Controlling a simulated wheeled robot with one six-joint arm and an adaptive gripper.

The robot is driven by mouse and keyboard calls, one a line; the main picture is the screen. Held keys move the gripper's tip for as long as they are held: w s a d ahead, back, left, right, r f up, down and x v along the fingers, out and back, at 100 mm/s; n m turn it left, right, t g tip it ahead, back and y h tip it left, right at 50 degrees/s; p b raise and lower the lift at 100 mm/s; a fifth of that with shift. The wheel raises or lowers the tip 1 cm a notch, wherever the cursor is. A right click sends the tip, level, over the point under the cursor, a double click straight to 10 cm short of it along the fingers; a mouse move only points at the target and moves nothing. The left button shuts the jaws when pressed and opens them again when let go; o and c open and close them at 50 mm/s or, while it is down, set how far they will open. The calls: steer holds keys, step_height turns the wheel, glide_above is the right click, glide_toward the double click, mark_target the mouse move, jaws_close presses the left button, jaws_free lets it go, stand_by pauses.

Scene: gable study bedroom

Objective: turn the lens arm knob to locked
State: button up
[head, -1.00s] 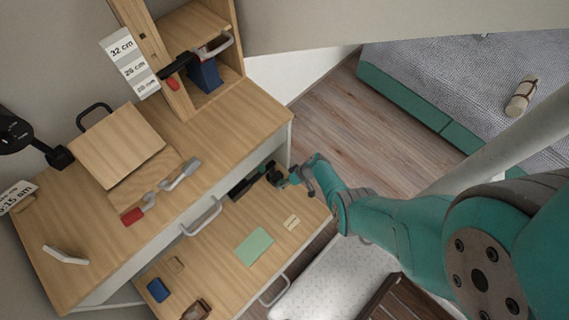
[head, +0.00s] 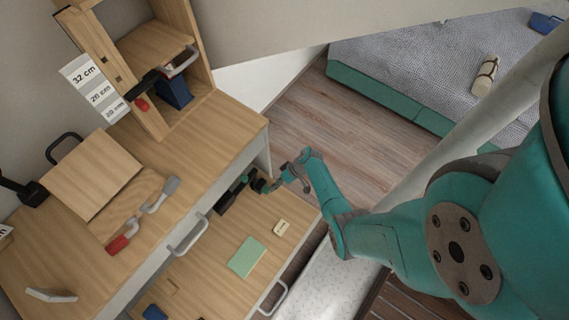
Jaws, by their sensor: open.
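A black jointed piece (head: 33,193) sits at the far left edge of the desk in the head view, with a dark bar running out of the picture. It looks like part of the lens arm. I cannot make out its knob or how the knob is set. My gripper (head: 258,184) is small and dark at the end of my teal arm. It appears over the back right part of the open drawer, far to the right of the black piece. It holds nothing that I can see, and its fingers are hard to make out.
The desk carries a tilted wooden board (head: 92,175), a red-and-grey tool (head: 142,216) and a shelf unit (head: 180,60) with a size label. The open drawer (head: 205,275) holds a green notebook (head: 247,257) and a small tan block (head: 282,227). A bed (head: 400,75) stands behind.

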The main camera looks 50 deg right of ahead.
steer(key=shift+v, duration=2.8)
steer(key=shift+a, duration=0.1)
steer(key=n+h, duration=0.1)
steer(key=h, duration=0.8)
glide_toward(268, 192)
steer(key=shift+x, duration=4.7)
steer(key=shift+w+r, duration=0.1)
steer(key=shift+w, duration=0.05)
steer(key=c, duration=1.2)
